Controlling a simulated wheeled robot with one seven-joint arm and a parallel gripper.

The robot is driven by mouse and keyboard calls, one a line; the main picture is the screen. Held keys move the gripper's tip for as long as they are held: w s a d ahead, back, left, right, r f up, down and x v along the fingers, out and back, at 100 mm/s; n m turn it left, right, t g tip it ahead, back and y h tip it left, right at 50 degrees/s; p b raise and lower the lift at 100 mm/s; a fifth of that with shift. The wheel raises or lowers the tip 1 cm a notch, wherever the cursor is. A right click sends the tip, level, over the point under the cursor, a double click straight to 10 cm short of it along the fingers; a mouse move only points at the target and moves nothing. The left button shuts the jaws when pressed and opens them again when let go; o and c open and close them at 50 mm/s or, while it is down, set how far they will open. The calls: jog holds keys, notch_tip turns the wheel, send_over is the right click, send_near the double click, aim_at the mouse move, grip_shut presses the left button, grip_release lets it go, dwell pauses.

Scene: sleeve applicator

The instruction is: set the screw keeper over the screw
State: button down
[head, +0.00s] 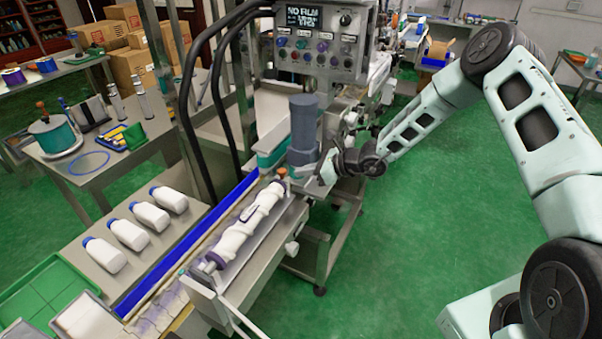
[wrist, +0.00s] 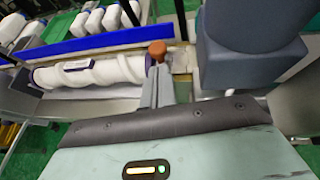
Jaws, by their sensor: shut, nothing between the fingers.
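The screw (head: 247,222) is a long white spiral with dark purple end collars, lying in a metal trough; it also shows in the wrist view (wrist: 90,73). A brown-orange knob (head: 282,172) stands at the screw's far end and seems to belong to the screw keeper. In the wrist view the knob (wrist: 157,49) is just beyond my fingertips. The keeper's body is hard to make out, and I cannot tell its position over the screw. My gripper (wrist: 158,72) is shut and empty, close to the knob; contact is unclear. In the head view my gripper (head: 322,172) is partly hidden.
A grey-blue column (head: 303,130) stands close beside my gripper, on its right in the wrist view (wrist: 250,45). A blue rail (head: 187,246) runs along the trough. A control box (head: 318,40) is above. Green floor right of the machine is clear.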

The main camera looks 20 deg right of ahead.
jog(key=b+v, duration=0.3)
jog(key=v, duration=0.8)
jog(key=shift+f, duration=0.2)
